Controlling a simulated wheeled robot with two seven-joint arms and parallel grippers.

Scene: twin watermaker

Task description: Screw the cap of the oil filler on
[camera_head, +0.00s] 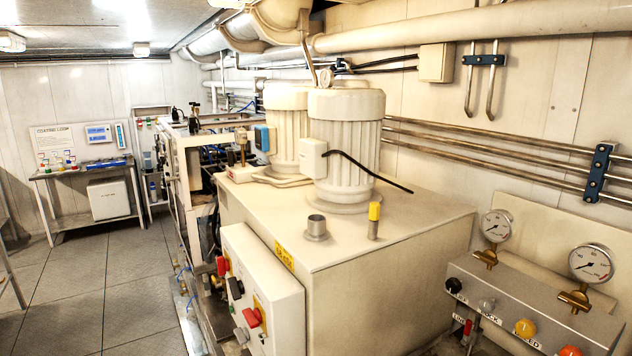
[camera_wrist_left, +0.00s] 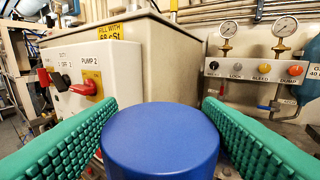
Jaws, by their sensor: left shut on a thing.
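A blue round cap (camera_wrist_left: 160,145) fills the lower middle of the left wrist view. My left gripper (camera_wrist_left: 160,112) is shut on it, with a green ribbed finger on each side. The oil filler neck (camera_head: 316,228) is a short grey metal pipe with a flange on top of the cream tank (camera_head: 345,258). It stands uncapped and upright near the tank's front edge in the head view. The neck cannot be made out in the left wrist view. The cap and my left gripper are outside the head view, and my right gripper is in neither view.
A yellow-topped post (camera_head: 374,220) stands just right of the neck. Two ribbed motors (camera_head: 345,135) rise behind, with a black cable (camera_head: 368,172). A white switch box (camera_head: 262,290) fronts the tank. A gauge panel (camera_head: 535,305) stands to the right.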

